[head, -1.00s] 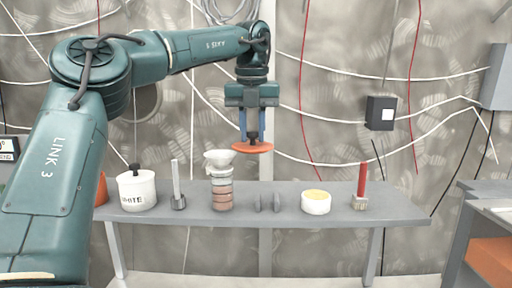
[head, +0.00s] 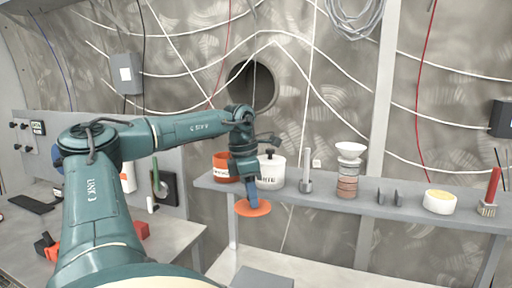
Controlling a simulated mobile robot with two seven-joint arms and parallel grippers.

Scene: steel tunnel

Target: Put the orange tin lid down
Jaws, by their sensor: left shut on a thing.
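My left gripper (head: 252,201) is shut on the orange tin lid (head: 262,210), a thin round disc. It holds the lid level in the air, in front of and below the left end of the grey shelf (head: 399,192) in the picture. My right gripper is not in view.
A workbench (head: 175,238) stands at left.

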